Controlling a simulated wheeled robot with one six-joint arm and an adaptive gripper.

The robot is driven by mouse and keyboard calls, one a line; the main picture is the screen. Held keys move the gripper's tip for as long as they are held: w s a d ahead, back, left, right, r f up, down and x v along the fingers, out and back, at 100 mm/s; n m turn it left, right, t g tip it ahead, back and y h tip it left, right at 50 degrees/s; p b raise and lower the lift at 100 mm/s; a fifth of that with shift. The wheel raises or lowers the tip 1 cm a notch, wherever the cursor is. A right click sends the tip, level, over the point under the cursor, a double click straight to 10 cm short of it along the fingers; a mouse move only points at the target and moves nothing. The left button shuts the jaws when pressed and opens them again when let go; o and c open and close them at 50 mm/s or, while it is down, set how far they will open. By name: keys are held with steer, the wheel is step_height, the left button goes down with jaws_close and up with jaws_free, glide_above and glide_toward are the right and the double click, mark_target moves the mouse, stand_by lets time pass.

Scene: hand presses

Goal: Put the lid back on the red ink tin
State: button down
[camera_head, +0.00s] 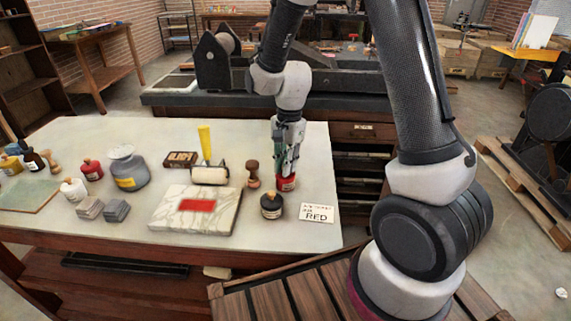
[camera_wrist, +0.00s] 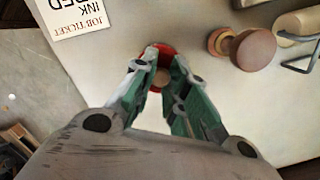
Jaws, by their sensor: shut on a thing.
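The red ink tin (camera_head: 286,184) stands upright near the right end of the pale table, with a small label on its front. My gripper (camera_head: 285,150) reaches down from above, directly over it. In the wrist view, my gripper (camera_wrist: 160,72) is shut on a small tan round piece, which looks like the knob of the lid (camera_wrist: 162,78). Red (camera_wrist: 157,52) shows around and beyond the fingertips. The fingers hide most of the lid, and I cannot tell whether it touches the tin's rim.
A black tin (camera_head: 271,206) and a wooden-handled stamp (camera_head: 253,174) stand close by. A job ticket reading RED (camera_head: 318,214) lies at right. A stone slab (camera_head: 195,208) with a red patch and a yellow-handled roller (camera_head: 209,172) are further left.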

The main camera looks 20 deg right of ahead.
steer(key=c, duration=1.3)
jaws_free()
steer(key=shift+c, duration=0.2)
steer(key=shift+o, duration=0.2)
steer(key=o, duration=0.4)
steer(key=shift+r, duration=3.5)
